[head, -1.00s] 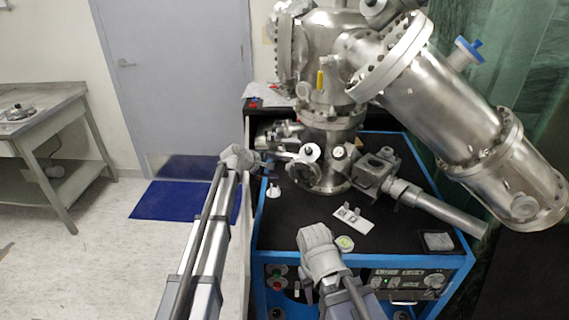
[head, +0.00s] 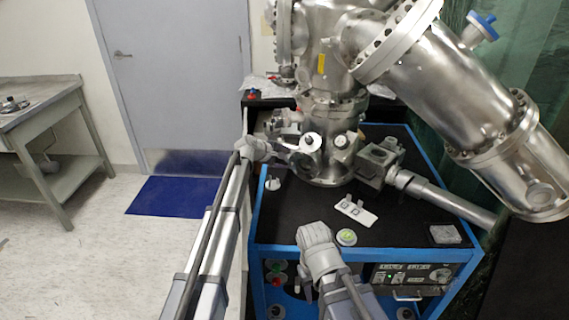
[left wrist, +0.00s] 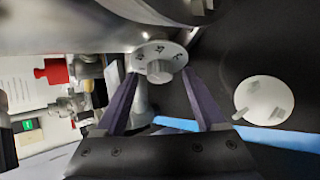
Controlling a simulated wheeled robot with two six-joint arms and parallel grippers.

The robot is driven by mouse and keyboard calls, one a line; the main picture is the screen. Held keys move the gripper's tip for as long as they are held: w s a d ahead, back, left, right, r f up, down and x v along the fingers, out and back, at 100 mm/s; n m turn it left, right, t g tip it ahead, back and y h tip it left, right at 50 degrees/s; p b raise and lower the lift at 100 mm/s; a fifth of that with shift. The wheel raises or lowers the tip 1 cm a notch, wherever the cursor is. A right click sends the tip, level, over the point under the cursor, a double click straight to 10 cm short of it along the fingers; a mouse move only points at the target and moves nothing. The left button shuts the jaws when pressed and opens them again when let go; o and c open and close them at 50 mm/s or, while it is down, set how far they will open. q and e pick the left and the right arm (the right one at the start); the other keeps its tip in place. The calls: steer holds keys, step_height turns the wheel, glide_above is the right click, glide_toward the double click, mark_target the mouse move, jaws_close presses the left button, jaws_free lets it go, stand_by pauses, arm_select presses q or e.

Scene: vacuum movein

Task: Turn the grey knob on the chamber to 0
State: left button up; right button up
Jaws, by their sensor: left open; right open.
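The grey knob (left wrist: 160,71) sits on a round pale dial plate (left wrist: 154,54) with dark markings, in the left wrist view. I cannot read the markings for sure. My left gripper (left wrist: 161,82) is open, with its two fingers on either side of the knob and a visible gap on each side. In the head view my left gripper (head: 266,149) is beside the lower left of the steel chamber (head: 330,118), and I cannot make out the knob there. My right gripper (head: 316,232) is over the front of the black table top, apart from the chamber.
A pale disc (left wrist: 264,100) with small raised pegs lies on the black top (head: 290,210). A white plate (head: 355,212) and a round green-topped piece (head: 346,237) lie near my right gripper. A steel tube (head: 450,203) juts right from the chamber. A red part (left wrist: 53,71) stands left of my left fingers.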

arm_select(q)
steer(key=shift+w+d+f, duration=0.1)
steer(key=shift+w+d, duration=0.05)
jaws_close()
stand_by(0.5)
